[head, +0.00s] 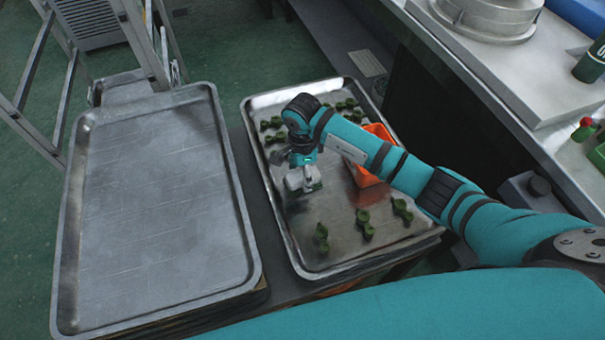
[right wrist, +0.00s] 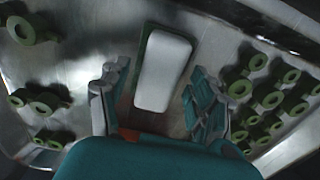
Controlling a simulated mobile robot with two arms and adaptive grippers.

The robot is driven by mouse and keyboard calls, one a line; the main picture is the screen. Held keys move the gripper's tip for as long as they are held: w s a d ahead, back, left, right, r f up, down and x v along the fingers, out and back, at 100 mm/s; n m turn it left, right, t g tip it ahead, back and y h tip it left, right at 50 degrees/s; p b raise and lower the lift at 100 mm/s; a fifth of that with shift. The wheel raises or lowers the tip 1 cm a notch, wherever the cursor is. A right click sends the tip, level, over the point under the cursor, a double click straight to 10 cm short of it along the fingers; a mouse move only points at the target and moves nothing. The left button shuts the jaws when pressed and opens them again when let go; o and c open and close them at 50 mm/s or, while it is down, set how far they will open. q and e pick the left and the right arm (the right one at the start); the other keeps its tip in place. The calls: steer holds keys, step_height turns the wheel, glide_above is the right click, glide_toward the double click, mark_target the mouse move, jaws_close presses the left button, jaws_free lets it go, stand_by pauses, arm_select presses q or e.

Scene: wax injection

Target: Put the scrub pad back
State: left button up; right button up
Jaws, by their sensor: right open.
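The scrub pad (right wrist: 163,72), white on top with a dark green underside, shows in the right wrist view between the two fingers. My right gripper (right wrist: 158,108) is open, with one finger on each side of the pad's near end. I see no finger closed against the pad. In the head view my right gripper (head: 303,181) points down over the right metal tray (head: 300,240). The pad is hard to separate from the fingers there. I cannot tell whether the pad touches the tray. My left gripper is not in view.
Several green ring-shaped pieces (head: 321,237) lie on the right tray. An orange container (head: 368,172) stands on it, partly hidden behind my right arm. The left tray (head: 150,200) is empty. A worktop with a round metal vessel (head: 487,15) is at the upper right.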

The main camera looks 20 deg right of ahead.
mark_target(302, 175)
step_height(302, 175, up, 11)
steer(key=shift+b, duration=0.35)
